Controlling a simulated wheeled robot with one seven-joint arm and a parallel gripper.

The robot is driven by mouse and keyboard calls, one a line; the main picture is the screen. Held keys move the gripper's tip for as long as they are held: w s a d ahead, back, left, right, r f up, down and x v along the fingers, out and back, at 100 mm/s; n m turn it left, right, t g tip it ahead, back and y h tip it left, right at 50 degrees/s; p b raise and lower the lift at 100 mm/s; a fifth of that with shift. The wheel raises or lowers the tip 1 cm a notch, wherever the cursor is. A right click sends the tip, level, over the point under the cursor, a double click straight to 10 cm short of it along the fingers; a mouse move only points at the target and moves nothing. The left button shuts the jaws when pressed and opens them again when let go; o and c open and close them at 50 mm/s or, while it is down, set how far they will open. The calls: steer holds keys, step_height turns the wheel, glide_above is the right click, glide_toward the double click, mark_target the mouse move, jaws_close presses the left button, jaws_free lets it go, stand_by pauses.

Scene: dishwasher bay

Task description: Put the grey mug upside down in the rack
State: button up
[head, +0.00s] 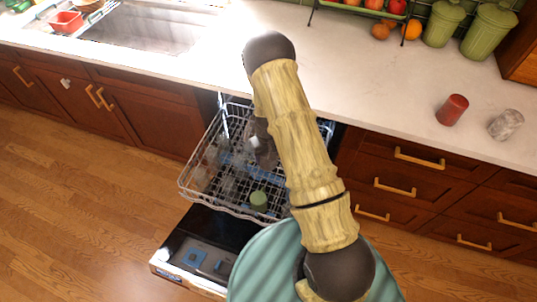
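The pulled-out dishwasher rack (181,184) is in the middle of the head view, with its wire rim visible. A green cup (258,201) stands in its front part, and clear glassware shows at its left side. My gripper (262,150) is over the rack, small and dark, partly hidden behind my arm. Whether it is open or holds anything cannot be made out. No grey mug can be clearly identified; a mottled grey cylinder (506,124) stands on the counter at the right, with no handle visible.
A dark red cylinder (452,110) stands on the counter (390,85) beside the grey one. Green canisters (489,31) and a fruit rack are at the back. The sink (140,28) is at the upper left. The open dishwasher door (205,255) lies below the rack.

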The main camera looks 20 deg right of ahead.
steer(key=shift+f+b, duration=5.15)
steer(key=shift+f, duration=2.2)
steer(key=shift+f+b, duration=0.35)
steer(key=shift+f, duration=0.2)
steer(key=o, duration=1.2)
steer(key=shift+d, duration=0.15)
steer(key=shift+c, duration=0.2)
step_height(320, 180, up, 18)
steer(key=shift+f+p, duration=0.25)
steer(key=shift+p, duration=0.2)
